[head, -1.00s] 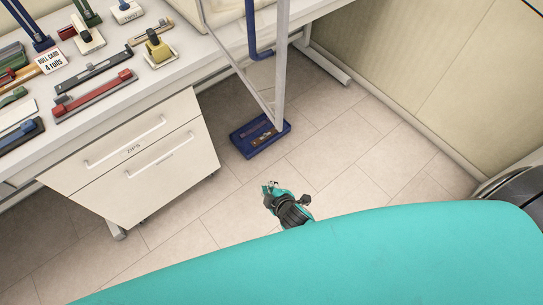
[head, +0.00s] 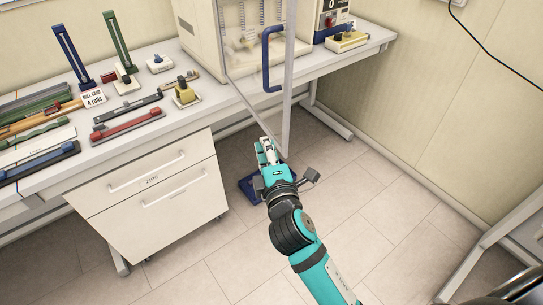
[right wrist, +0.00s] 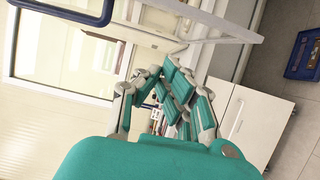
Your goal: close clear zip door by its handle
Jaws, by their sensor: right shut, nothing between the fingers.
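The clear door (head: 250,88), pale-framed with a blue D-shaped handle (head: 265,60), stands open, swung out past the front of the bench from the cream cabinet (head: 200,35). The handle is also at the top left of the right wrist view (right wrist: 107,12). My right gripper (head: 265,145) is shut and empty. In the head view it appears below the handle, close to the lower corner of the door frame, and apart from the handle. Whether it touches the frame cannot be told. My left gripper is out of view.
The bench (head: 225,108) carries zip tools and a yellow-topped block (head: 184,92). White drawers (head: 150,180) stand below it.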

